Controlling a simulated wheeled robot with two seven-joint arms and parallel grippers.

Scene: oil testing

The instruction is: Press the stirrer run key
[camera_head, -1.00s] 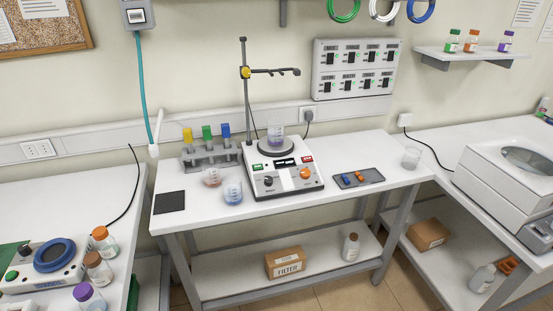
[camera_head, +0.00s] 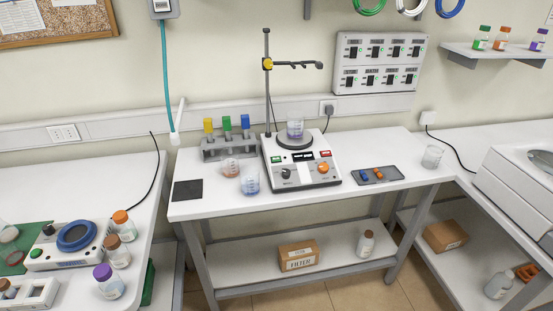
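Labels on the keys are too small to read. A glass beaker (camera_head: 295,128) with a little bluish liquid stands on its round top plate. Neither of my grippers shows in the view.
A rack with yellow, green and blue-capped tubes (camera_head: 228,147) and two beakers (camera_head: 250,182) stand left of the stirrer. A grey tray (camera_head: 377,175) lies right of it. A stand with a clamp (camera_head: 268,64) rises behind. The table's front strip is clear.

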